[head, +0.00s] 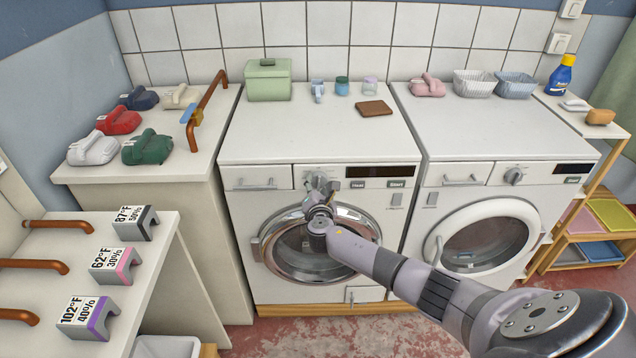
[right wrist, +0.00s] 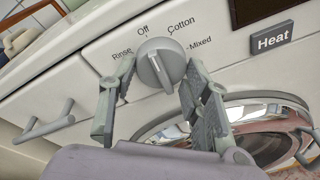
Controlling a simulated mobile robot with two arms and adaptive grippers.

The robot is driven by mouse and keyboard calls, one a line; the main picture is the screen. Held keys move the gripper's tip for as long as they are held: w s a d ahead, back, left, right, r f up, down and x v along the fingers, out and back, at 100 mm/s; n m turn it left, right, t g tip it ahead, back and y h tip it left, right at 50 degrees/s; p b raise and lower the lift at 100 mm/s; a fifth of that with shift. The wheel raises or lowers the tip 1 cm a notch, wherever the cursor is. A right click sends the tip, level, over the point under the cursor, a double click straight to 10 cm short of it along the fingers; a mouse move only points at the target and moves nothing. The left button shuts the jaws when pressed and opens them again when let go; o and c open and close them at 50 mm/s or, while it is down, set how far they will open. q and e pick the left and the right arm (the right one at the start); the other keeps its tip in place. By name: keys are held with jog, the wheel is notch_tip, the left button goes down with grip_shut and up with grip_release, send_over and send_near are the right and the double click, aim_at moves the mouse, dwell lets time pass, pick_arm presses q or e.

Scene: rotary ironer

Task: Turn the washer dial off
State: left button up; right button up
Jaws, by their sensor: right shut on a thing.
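The washer (head: 315,150) is the left of two white front-loading machines. Its grey dial (right wrist: 160,63) shows in the right wrist view, with Rinse, Off, Cotton and Mixed printed around it. The dial's raised ridge slants from upper left, roughly toward Off, to lower right. I cannot tell which end is the pointer. My right gripper (head: 322,188) is at the washer's front panel and hides most of the dial in the head view. In the right wrist view its fingers (right wrist: 155,98) are on both sides of the dial, shut on it. My left gripper is not in view.
Right of the dial are a Heat button (right wrist: 271,40) and a dark display (head: 380,171). The round washer door (head: 365,222) is below. A second machine (head: 480,120) with its own dial (head: 513,176) stands to the right.

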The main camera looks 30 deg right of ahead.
jog(key=shift+n, duration=0.4)
jog(key=o, duration=1.2)
jog(key=shift+c, duration=0.2)
jog(key=v, duration=1.2)
jog(key=shift+w+a, duration=0.1)
